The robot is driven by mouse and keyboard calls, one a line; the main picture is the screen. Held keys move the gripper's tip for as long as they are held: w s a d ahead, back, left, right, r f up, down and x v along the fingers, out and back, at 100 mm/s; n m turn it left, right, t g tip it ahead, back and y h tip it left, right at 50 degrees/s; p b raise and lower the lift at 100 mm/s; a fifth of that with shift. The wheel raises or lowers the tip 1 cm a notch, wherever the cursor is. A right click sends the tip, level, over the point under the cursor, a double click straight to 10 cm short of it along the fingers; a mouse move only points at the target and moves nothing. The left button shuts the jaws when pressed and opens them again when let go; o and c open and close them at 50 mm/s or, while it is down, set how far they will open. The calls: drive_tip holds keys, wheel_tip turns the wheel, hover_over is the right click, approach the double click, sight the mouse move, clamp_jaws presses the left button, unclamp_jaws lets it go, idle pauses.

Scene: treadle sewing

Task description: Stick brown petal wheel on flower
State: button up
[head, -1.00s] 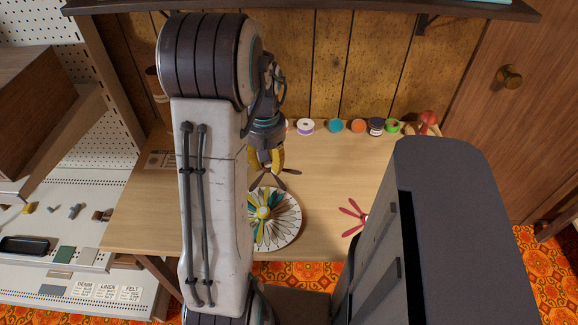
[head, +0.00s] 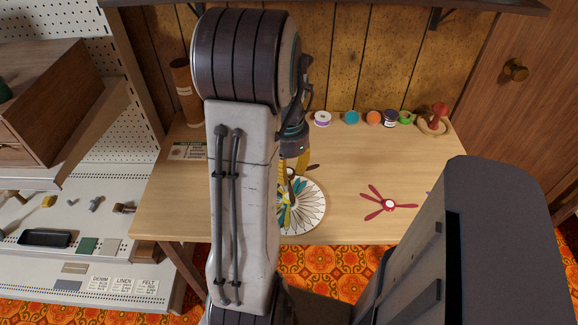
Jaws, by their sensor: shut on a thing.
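My gripper (head: 292,163) points down with its yellow fingers close together, partly hidden behind my arm. It is shut on the brown petal wheel (head: 313,168), of which only a dark petal tip and a bit near the fingers show. The flower (head: 308,213) is a round white disc with drawn petal outlines and yellow and teal petals on it. Its left part is hidden by my arm. The brown wheel is over or near the disc's back edge; I cannot tell whether they touch.
A red petal wheel (head: 383,204) lies to the right on the wooden table (head: 345,175). Several spools and jars (head: 351,117) line the back, with a red pincushion-like item (head: 437,117) at the right. A printed card (head: 188,151) lies at the left. Table between disc and red wheel is clear.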

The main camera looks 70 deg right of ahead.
drive_tip(key=m, duration=0.3)
drive_tip(key=shift+s+a+m, duration=0.15)
drive_tip(key=shift+a+m, duration=0.15)
drive_tip(key=m, duration=0.3)
drive_tip(key=shift+a, duration=0.1)
drive_tip(key=m, duration=0.4)
drive_tip(key=shift+f, duration=0.1)
drive_tip(key=m, duration=0.3)
drive_tip(key=shift+m, duration=0.3)
drive_tip(key=shift+f, duration=0.15)
drive_tip(key=shift+f+b, duration=2.4)
drive_tip(key=shift+f, duration=0.35)
